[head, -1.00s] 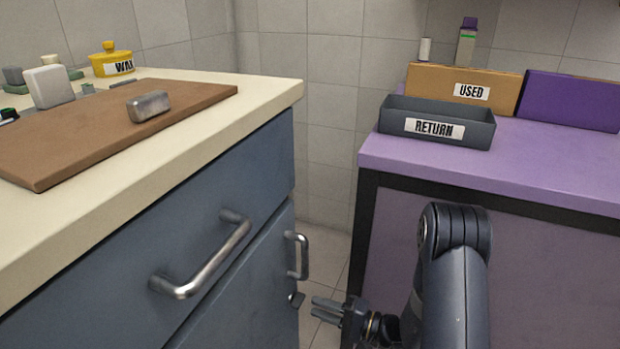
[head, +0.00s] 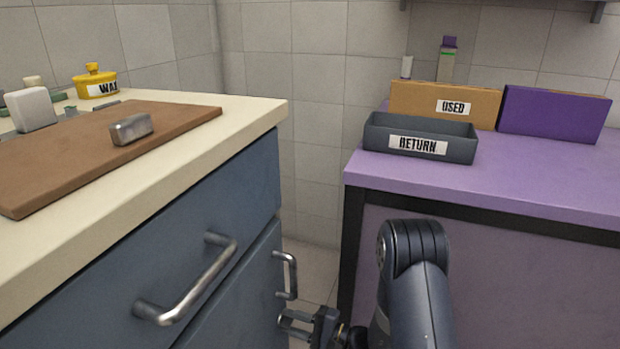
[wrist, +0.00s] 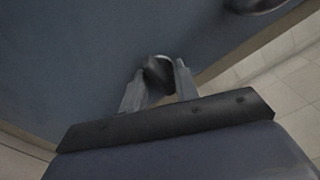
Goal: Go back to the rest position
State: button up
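My gripper (head: 284,323) is low in the head view, in front of the blue cabinet door (head: 236,311) and just below its upright bar handle (head: 287,275). Its two fingers stand apart, and it looks open. In the wrist view the fingers (wrist: 158,85) show a gap, with a small dark rounded fitting (wrist: 158,69) on the blue panel between or just beyond their tips. I cannot tell whether they touch it. I see nothing held. My arm rises in front of the purple bench.
The cream counter (head: 258,108) carries a brown board (head: 60,165) with a metal block (head: 131,129), and a yellow wax pot (head: 95,82). A drawer handle (head: 190,285) juts out. The purple bench (head: 540,180) holds the RETURN tray (head: 420,146), USED box (head: 440,103) and purple box (head: 550,113).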

dwell(0.6)
jog(key=n, duration=0.3)
jog(key=shift+s+d+n, duration=0.1)
jog(key=shift+d+n, duration=0.25)
jog(key=shift+n, duration=0.15)
jog(key=v, duration=0.4)
jog(key=shift+a, duration=0.1)
jog(key=x, duration=0.4)
jog(key=shift+a, duration=0.3)
jog(key=m, duration=0.5)
jog(key=shift+m+p, duration=0.4)
jog(key=shift+m, duration=1.8)
